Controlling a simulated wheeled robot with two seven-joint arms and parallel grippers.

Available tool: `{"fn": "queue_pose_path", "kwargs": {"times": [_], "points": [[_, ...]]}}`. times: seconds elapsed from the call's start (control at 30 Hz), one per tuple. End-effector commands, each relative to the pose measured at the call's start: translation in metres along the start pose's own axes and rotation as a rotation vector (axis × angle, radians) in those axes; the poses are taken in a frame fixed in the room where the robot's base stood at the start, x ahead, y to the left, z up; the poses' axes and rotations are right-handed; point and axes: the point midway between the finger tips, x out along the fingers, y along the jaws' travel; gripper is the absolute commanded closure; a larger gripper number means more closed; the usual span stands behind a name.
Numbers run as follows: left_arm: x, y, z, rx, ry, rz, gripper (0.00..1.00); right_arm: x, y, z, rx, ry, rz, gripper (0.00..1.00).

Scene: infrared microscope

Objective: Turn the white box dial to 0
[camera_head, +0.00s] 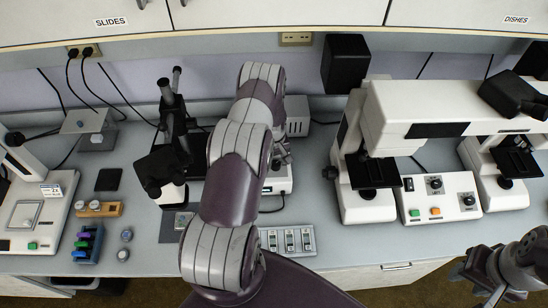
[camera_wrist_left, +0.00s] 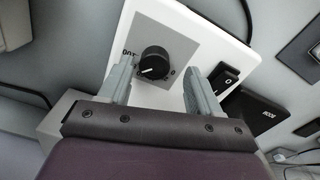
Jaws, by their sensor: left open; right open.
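The white box (camera_wrist_left: 178,98) shows in the left wrist view, with a grey label panel around its round black dial (camera_wrist_left: 154,63). The dial has a white pointer line; the printed marks around it are partly hidden and too small to read surely. My left gripper (camera_wrist_left: 159,72) is open, with one finger on each side of the dial; I cannot tell whether they touch it. In the head view my left arm hides most of this area, and only a white edge (camera_head: 281,187) shows beside it. My right gripper (camera_head: 484,279) is open and empty at the lower right.
A black rocker switch (camera_wrist_left: 225,77) sits right of the dial. In the head view, a large white microscope (camera_head: 395,105) and a control box (camera_head: 440,197) stand to the right. A grey button box (camera_head: 287,241) lies at the bench front. Wall cabinets hang above.

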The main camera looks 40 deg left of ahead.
Motion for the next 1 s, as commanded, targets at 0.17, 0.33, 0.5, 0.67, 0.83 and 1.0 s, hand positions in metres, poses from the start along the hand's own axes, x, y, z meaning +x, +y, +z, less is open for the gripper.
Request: {"fn": "queue_pose_path", "kwargs": {"times": [0.17, 0.33, 0.5, 0.67, 0.83, 1.0], "points": [[0.013, 0.0, 0.001, 0.002, 0.0, 0.0, 0.37, -0.004, 0.0, -0.001, 0.0, 0.0, 0.0, 0.57], [0.014, 0.001, 0.0, 0.002, 0.0, 0.0, 0.37, -0.004, 0.0, -0.001, 0.0, 0.0, 0.0, 0.57], [0.014, 0.0, 0.0, 0.002, 0.0, 0.0, 0.66, -0.004, 0.0, -0.001, 0.0, 0.0, 0.0, 0.57], [0.014, 0.0, 0.0, 0.002, 0.0, 0.0, 0.93, -0.004, 0.0, -0.001, 0.0, 0.0, 0.0, 0.57], [0.015, 0.0, 0.001, -0.005, 0.0, 0.0, 0.93, -0.002, 0.0, -0.001, 0.0, 0.0, 0.0, 0.57], [0.016, 0.001, 0.0, -0.049, 0.001, 0.001, 0.93, 0.005, 0.0, 0.0, 0.0, 0.0, 0.0, 0.57]]}}
